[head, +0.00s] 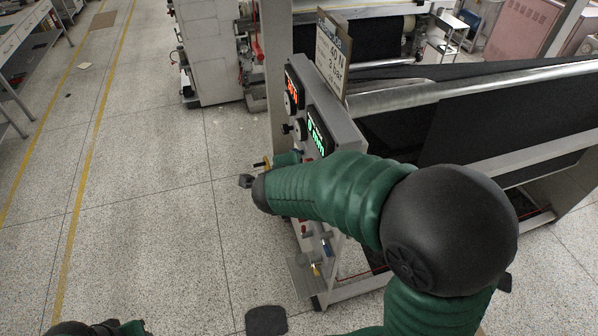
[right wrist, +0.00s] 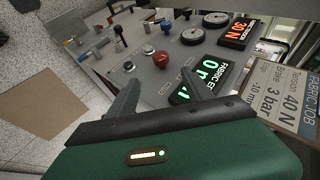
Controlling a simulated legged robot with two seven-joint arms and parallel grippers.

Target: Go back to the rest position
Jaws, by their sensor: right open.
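My right arm comes in from the lower right in the head view and reaches across the front of the grey control panel. My right gripper (head: 254,172) is at the panel's left side, partly hidden by its own wrist. In the right wrist view its two fingers (right wrist: 163,94) are spread apart with nothing between them. They point at the panel face (right wrist: 145,75), where a red knob (right wrist: 161,58) shows beyond the fingertips. Only a small piece of my left arm shows at the bottom left of the head view; its fingers cannot be made out.
The panel carries lit displays (head: 318,132), gauges and several small knobs and levers. A sign (head: 332,62) stands on its top. A fabric machine with a metal roller (head: 420,95) and black cloth (head: 500,125) is on the right.

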